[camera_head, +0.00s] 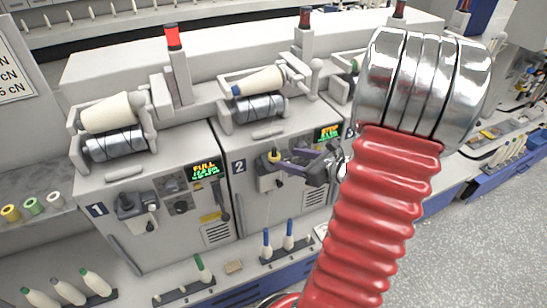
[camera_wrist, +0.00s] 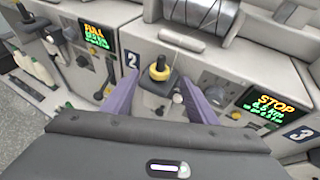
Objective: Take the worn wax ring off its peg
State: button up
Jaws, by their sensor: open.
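The wax ring (camera_head: 273,158) is a small yellow ring on a peg at the front of the unit marked 2. In the wrist view the yellow ring (camera_wrist: 158,72) sits around the peg (camera_wrist: 160,60), whose dark tip shows above it. My gripper (camera_head: 286,160) is open, with its purple fingers pointing at the ring from the right. In the wrist view the fingers (camera_wrist: 161,90) stand on either side below the ring, with nothing held between them. I cannot tell whether a finger touches the peg's block. How worn the ring is cannot be made out.
Above the peg, a cream bobbin (camera_head: 259,82) sits over a metal drum (camera_head: 258,108). The display (camera_head: 206,170) of unit 1 reads FULL; another display (camera_wrist: 272,105) reads STOP. Blue-tipped bobbins (camera_head: 288,235) stand on the ledge below. Yellow and green spools (camera_head: 33,206) stand at left.

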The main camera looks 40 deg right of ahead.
aim_at(277, 157)
jog(key=shift+w+f, duration=0.1)
jog(key=shift+x, duration=2.5)
jog(key=shift+f, duration=0.1)
jog(key=shift+c, duration=0.3)
jog(key=c, duration=1.1)
